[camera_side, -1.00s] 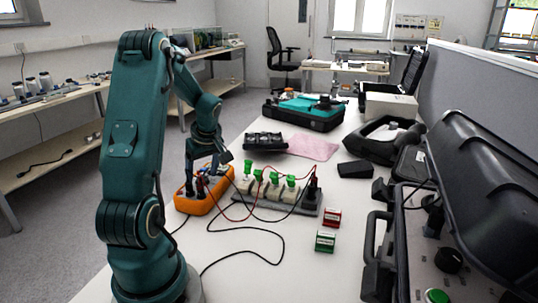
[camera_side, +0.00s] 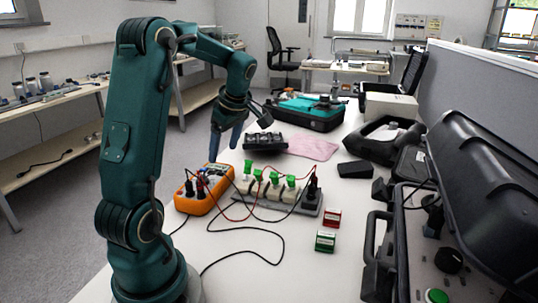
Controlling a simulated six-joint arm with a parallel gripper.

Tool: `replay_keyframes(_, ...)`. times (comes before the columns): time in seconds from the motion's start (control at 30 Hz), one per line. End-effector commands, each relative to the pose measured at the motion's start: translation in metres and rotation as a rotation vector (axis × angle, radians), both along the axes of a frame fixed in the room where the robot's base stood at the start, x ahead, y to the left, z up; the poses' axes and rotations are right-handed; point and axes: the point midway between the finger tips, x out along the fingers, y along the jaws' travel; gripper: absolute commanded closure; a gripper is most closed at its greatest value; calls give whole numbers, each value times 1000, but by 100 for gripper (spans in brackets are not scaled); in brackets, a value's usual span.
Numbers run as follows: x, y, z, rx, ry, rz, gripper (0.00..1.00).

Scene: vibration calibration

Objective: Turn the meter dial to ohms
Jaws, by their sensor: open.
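The orange meter (camera_side: 185,207) lies on the white table, its face up. Dark plugs stand in its near end, with a red and a black lead running from it. Its dial is too small to read, so I cannot tell which setting it points to. My gripper (camera_side: 226,147) is open and empty. It hangs above and beyond the far end of the meter, fingers pointing down, apart from it.
A grey strip with several green-topped terminals (camera_side: 273,179) stands right of the meter. A black lead loops over the table in front. Red (camera_side: 332,218) and green (camera_side: 325,241) small blocks lie nearby.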

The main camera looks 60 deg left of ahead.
Motion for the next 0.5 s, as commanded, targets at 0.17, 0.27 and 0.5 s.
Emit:
replay_keyframes(0.17,13,-29,18,13,-41,-108,26)
replay_keyframes(0.27,18,-45,26,15,-58,-180,26)
replay_keyframes(0.5,24,-88,41,13,-85,-381,26)
